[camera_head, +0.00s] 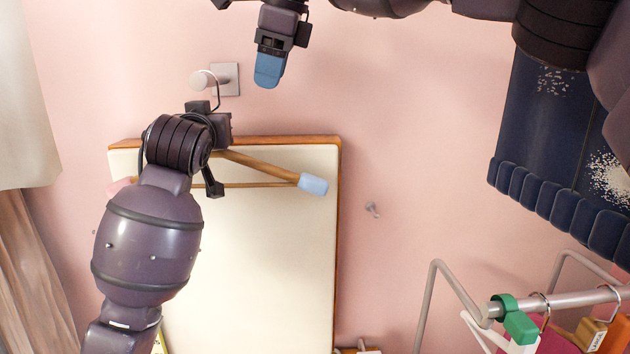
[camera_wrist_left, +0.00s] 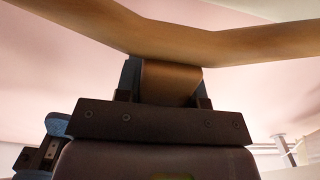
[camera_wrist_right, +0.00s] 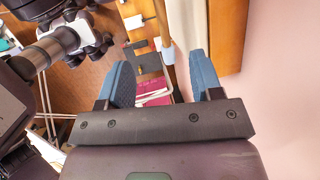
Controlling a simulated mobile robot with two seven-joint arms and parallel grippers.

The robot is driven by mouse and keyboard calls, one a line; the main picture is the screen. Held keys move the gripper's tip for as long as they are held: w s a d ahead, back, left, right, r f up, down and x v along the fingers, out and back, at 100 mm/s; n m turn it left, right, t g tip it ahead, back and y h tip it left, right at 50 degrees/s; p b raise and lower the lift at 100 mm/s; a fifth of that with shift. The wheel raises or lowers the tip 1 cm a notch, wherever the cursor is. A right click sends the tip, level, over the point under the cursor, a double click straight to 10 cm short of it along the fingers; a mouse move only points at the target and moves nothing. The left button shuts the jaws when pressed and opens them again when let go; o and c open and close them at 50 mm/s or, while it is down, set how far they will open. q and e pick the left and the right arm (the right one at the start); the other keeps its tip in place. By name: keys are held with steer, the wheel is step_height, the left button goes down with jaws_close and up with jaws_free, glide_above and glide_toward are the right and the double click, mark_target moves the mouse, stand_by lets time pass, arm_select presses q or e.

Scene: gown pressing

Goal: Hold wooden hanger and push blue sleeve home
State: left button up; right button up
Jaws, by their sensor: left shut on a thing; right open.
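The wooden hanger (camera_head: 256,166) is in front of the pale board in the head view. Its picture-right end carries the blue sleeve (camera_head: 313,184); its other end shows a pink tip (camera_head: 119,186). My left gripper (camera_wrist_left: 168,82) is shut on the middle of the hanger, whose wood spans the top of the left wrist view (camera_wrist_left: 90,22). In the head view my left wrist hides part of the hanger. My right gripper (camera_head: 268,70) is above the hanger, apart from the blue sleeve. The right wrist view shows its blue fingers spread, with nothing between them (camera_wrist_right: 162,78).
A wall hook (camera_head: 203,81) is just above my left wrist. The pale board (camera_head: 265,260) has a wooden edge. A small wall peg (camera_head: 373,209) is right of it. A metal rail (camera_head: 565,300) with hangers and tags is at lower right. Pink wall between is clear.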

mark_target(316, 177)
steer(key=w+d+f+g+h, duration=0.2)
steer(key=w+d+f+h, duration=0.1)
steer(key=d+f, duration=0.45)
steer(key=shift+n, duration=0.3)
step_height(316, 177, down, 13)
steer(key=shift+a+r, duration=0.1)
steer(key=shift+r, duration=0.1)
steer(key=shift+c, duration=0.4)
